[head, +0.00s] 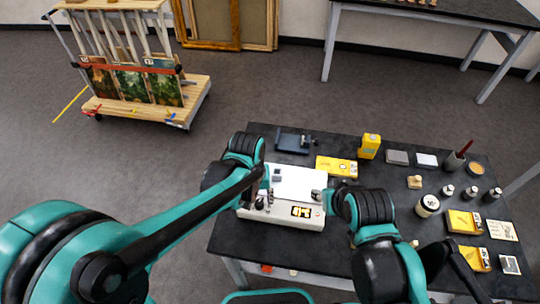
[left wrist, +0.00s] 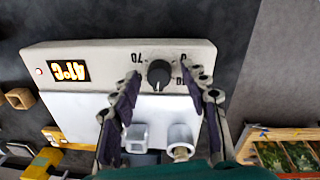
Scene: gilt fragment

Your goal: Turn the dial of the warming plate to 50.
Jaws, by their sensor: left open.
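The warming plate (head: 296,180) is a white box with a flat top on the dark table. Its front panel shows orange digits (left wrist: 69,71), upside down in the left wrist view, that look like 41 °C. The black dial (left wrist: 159,74) sits on that panel, with a white pointer mark and printed numbers around it, 70 among them. My left gripper (left wrist: 161,80) is open, its two fingers on either side of the dial; I see gaps and no clear contact. In the head view, my left gripper (head: 264,190) is over the plate's left part.
A square metal piece (left wrist: 137,137) and a pale cylinder (left wrist: 180,141) stand on the plate near my left fingers. A yellow box (head: 337,166) lies behind the plate. Jars, boxes and small bottles crowd the table's right side. A wooden cart (head: 196,92) stands at far left.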

